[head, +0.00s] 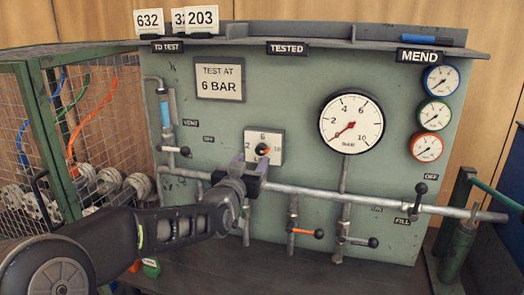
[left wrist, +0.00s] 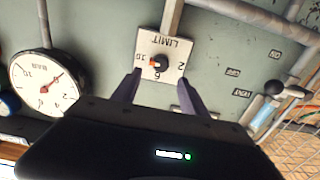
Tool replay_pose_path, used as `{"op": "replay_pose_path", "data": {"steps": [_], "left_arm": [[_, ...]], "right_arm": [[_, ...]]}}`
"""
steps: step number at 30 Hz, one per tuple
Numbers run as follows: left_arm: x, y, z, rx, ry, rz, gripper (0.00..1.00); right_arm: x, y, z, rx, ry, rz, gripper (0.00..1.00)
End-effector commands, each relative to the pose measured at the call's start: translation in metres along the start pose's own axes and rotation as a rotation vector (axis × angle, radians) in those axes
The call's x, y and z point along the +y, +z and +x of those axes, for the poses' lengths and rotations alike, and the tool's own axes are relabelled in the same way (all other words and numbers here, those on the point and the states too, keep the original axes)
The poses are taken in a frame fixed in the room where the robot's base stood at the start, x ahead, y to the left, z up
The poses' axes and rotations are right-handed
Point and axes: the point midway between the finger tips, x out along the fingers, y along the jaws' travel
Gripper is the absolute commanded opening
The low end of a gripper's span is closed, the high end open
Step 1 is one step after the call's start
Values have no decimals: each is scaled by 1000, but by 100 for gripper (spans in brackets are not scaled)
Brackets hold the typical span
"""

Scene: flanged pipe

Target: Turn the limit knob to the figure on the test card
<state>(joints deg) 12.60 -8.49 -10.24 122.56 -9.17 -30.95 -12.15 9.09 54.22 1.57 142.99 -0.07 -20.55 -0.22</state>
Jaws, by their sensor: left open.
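The limit knob (head: 263,149) is a small dark knob with an orange mark, on a white plate (head: 277,138) marked 2, 6 and 10. In the left wrist view the knob (left wrist: 161,63) appears upside down, its orange mark on the side towards 10. The test card (head: 219,82) reads "TEST AT 6 BAR". My left gripper (head: 252,168) is in front of the plate's lower part. In the left wrist view its open fingers (left wrist: 158,88) stand either side of the plate's 6 edge, with nothing between them; contact with the knob cannot be told. My right gripper is out of view.
The large gauge (head: 351,122) has its red needle pointing lower left. A horizontal pipe (head: 320,192) with several valve levers runs below the knob. A wire cage (head: 90,130) stands left; small gauges (head: 434,115) are at right. Number tags (head: 149,22) stand on the top shelf.

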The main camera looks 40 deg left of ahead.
Motion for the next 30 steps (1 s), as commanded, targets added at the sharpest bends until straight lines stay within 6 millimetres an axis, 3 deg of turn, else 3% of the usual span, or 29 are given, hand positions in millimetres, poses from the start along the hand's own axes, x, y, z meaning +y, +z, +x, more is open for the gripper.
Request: {"op": "replay_pose_path", "data": {"steps": [5,18,30], "left_arm": [[0,0,11,-1,0,0,51],[0,0,72,-2,1,-1,51],[0,0,77,-1,1,-2,48]], "right_arm": [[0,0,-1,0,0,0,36],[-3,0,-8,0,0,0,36],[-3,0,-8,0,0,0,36]]}}
